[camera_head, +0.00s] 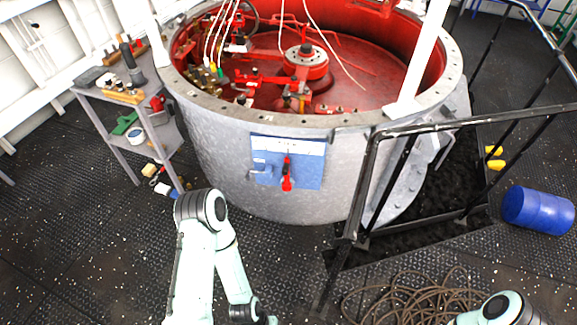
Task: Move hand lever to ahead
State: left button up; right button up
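The hand lever (287,175) is a red handle on a blue panel (312,173) with a pale label strip along its top. The panel is on the outer wall of the large grey round tank. The lever hangs downward, with its thick red end at the bottom. The label text is too small to read. My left arm rises from the bottom edge, bends below and left of the panel and runs back down out of the picture. Only a bit of my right arm shows at the bottom right. Neither gripper's fingers show, and nothing touches the lever.
The grey tank (222,150) has a red interior with machinery. A grey shelf cart (107,98) with tools stands at the left. A black railing (372,170) and steps are right of the panel. Coiled rope (410,300) and a blue drum (538,210) lie on the dark floor.

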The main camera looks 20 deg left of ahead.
aim_at(287, 186)
jog(key=i+j+z, duration=0.1)
jog(key=j+z, duration=0.25)
jog(key=j, duration=0.2)
jog(key=j+z, duration=0.3)
jog(key=j, duration=0.2)
jog(key=j+z, duration=0.35)
jog(key=j, duration=0.25)
